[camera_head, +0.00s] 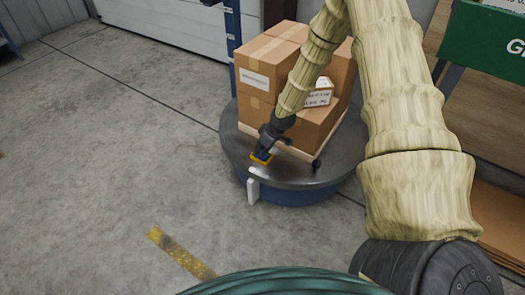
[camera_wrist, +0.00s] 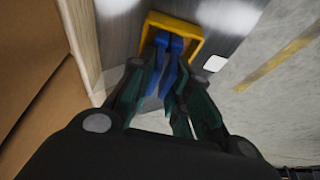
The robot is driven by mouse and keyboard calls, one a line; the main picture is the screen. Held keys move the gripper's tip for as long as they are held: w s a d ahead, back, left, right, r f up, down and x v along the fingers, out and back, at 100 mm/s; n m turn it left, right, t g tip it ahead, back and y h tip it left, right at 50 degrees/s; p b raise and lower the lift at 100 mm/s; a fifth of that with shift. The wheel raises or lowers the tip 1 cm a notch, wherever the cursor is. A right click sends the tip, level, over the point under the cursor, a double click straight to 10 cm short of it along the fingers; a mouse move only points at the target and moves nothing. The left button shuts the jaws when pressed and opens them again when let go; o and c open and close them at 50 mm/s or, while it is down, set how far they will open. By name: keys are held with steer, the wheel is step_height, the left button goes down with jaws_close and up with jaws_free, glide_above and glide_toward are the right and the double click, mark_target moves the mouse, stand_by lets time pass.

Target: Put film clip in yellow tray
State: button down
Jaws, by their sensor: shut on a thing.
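The yellow tray (camera_head: 263,161) is small and sits near the front edge of the round grey platform. Its rim also shows at the top of the wrist view (camera_wrist: 178,22). My gripper (camera_head: 268,146) points down at the tray. In the wrist view, my gripper's dark fingers (camera_wrist: 168,84) are closed on a blue two-pronged piece, which I take as the film clip (camera_wrist: 173,62). The clip's far end lies within the tray's outline. I cannot tell whether it touches the tray floor. The fingers hide part of the clip.
Stacked cardboard boxes (camera_head: 268,68) stand on a pallet on the platform (camera_head: 237,150), close beside my gripper. A white block (camera_head: 253,191) is at the platform's front edge. A green sign (camera_head: 485,40) is at upper right. The concrete floor at left is clear.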

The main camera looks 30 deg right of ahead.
steer(key=c, duration=1.3)
jaws_free()
steer(key=p+v, duration=0.5)
steer(key=v, duration=0.7)
steer(key=s+a+f+m+g, duration=0.1)
steer(key=s+a+f+m, duration=0.1)
steer(key=s+a+f, duration=0.7)
steer(key=s+a+f+m+g, duration=0.1)
steer(key=s+a, duration=0.3)
steer(key=s, duration=0.4)
steer(key=s+a+f+m+g+h, duration=0.1)
steer(key=s+a+f, duration=0.2)
steer(key=s, duration=0.6)
steer(key=s+a+f+m+g, duration=0.1)
steer(key=s+a+f, duration=0.1)
steer(key=s+a, duration=0.4)
steer(key=shift+s+h, duration=0.4)
steer(key=shift+s, duration=1.3)
